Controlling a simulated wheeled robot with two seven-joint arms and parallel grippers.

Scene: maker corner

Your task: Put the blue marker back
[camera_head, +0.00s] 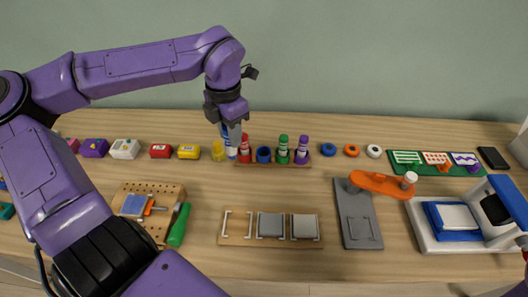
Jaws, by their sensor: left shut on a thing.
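My left gripper (229,120) points down at the back of the table and is shut on the blue marker (231,143). The marker is roughly upright, its upper part hidden by the fingers, just left of the marker rack (274,164). I cannot tell whether its lower end touches the table. The wooden rack holds a red marker (244,149), a green marker (283,150) and a purple marker (302,151). A low blue ring-like holder (263,155) sits between red and green with no marker standing in it. My right gripper is not in view.
A yellow cup-like piece (218,150) stands close left of the held marker, with small coloured blocks further left. A pegboard (149,205), a board with handles (270,228) and a grey plate with an orange arm (360,215) lie in front. Bare wood lies before the rack.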

